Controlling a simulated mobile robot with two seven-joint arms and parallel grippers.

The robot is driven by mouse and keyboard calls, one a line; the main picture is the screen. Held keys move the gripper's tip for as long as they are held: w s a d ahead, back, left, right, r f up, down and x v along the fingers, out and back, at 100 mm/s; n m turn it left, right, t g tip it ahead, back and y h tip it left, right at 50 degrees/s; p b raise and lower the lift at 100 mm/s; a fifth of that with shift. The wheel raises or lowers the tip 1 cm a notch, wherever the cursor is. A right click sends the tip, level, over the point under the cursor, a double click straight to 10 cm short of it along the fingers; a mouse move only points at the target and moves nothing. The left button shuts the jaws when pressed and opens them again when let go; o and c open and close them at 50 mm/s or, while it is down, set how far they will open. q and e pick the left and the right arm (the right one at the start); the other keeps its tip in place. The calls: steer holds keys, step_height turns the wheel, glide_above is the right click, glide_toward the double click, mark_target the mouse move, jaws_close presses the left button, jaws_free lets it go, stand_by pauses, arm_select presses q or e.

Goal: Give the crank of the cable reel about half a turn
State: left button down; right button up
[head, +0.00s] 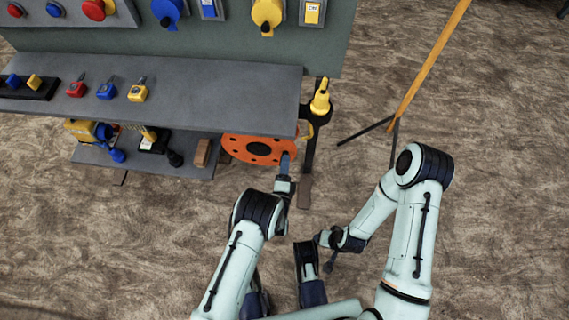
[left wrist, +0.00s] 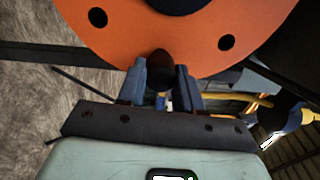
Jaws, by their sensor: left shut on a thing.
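The cable reel (head: 252,150) is an orange disc with dark holes, below the right end of the grey bench. Its orange flange (left wrist: 205,50) fills the top of the left wrist view. My left gripper (head: 285,165) is at the reel's right edge. In the left wrist view its two fingers (left wrist: 162,84) are shut on the dark, rounded crank handle (left wrist: 160,62), in front of the flange's rim. The rest of the crank is hidden. My right arm is folded at the lower right, its hand low near the middle; its jaws are unclear.
The grey bench (head: 220,83) overhangs the reel. A dark post (head: 311,150) with a yellow-topped fitting (head: 321,98) stands just right of it. A brown block (head: 203,153) sits on the lower shelf to the left. A yellow pole (head: 430,62) stands farther right; floor around it is clear.

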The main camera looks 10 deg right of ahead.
arm_select(q)
steer(key=shift+a+f, duration=0.15)
steer(key=shift+f, duration=0.05)
arm_select(e)
steer(key=shift+s+f, duration=0.1)
steer(key=shift+s, duration=0.05)
arm_select(q)
steer(key=c, duration=0.8)
jaws_free()
steer(key=shift+c, duration=0.2)
steer(key=p+v, duration=0.3)
steer(key=v, duration=1)
steer(key=shift+s, duration=0.2)
arm_select(e)
steer(key=r, duration=0.1)
steer(key=a+r, duration=0.1)
steer(key=r, duration=0.1)
steer(key=a+r, duration=0.1)
steer(key=r, duration=0.1)
steer(key=shift+w, duration=0.35)
arm_select(q)
steer(key=shift+r+p, duration=0.15)
steer(key=shift+p, duration=0.15)
arm_select(e)
steer(key=shift+r, duration=0.1)
